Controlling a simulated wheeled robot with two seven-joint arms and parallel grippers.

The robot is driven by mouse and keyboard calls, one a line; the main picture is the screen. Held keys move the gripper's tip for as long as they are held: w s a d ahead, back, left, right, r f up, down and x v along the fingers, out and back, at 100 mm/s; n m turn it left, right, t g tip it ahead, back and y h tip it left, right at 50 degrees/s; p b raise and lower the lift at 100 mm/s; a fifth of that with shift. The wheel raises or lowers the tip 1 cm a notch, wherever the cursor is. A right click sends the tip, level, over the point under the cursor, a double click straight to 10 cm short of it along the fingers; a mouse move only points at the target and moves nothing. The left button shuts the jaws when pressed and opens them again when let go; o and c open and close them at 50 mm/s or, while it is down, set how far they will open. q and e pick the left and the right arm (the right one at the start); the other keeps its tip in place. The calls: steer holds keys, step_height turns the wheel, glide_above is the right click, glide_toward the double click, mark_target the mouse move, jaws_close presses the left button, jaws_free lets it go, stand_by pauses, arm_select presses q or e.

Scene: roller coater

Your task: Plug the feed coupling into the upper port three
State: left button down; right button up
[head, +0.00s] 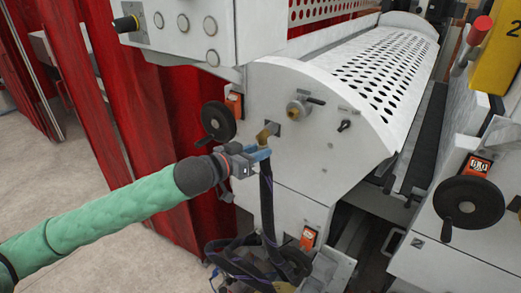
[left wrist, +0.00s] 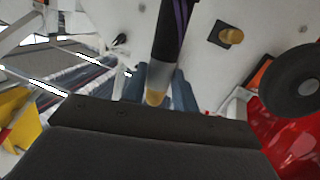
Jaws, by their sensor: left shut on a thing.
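My left gripper (head: 262,155), with blue fingers, is shut on the feed coupling (left wrist: 156,92). The left wrist view shows the coupling's brass end and grey collar between the fingers. Its dark hose (head: 267,205) hangs down in the head view. A dark square port (head: 275,127) with a brass stub (head: 265,134) is on the white machine panel (head: 290,165), just above the gripper; it also shows in the left wrist view (left wrist: 229,36). The coupling appears apart from this port. I cannot read a port number. My right gripper is not in view.
A black handwheel (head: 218,121) is left of the port, and a metal valve (head: 299,109) and a small black switch (head: 344,125) are right of it. Coiled dark hoses (head: 245,262) lie below. Red curtains (head: 135,110) hang at the left.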

arm_select(q)
steer(key=shift+w+d+f, duration=0.1)
steer(key=shift+w+d, duration=0.15)
steer(key=shift+w+d+p, duration=0.35)
steer(key=shift+w+p, duration=0.15)
steer(key=shift+w, duration=0.15)
steer(key=shift+x, duration=0.8)
steer(key=shift+w+d+p, duration=0.25)
steer(key=shift+w+d, duration=0.1)
steer(key=shift+w, duration=0.25)
steer(key=shift+w+d+p, duration=0.2)
steer(key=shift+w+d, duration=0.15)
steer(key=shift+w, duration=0.3)
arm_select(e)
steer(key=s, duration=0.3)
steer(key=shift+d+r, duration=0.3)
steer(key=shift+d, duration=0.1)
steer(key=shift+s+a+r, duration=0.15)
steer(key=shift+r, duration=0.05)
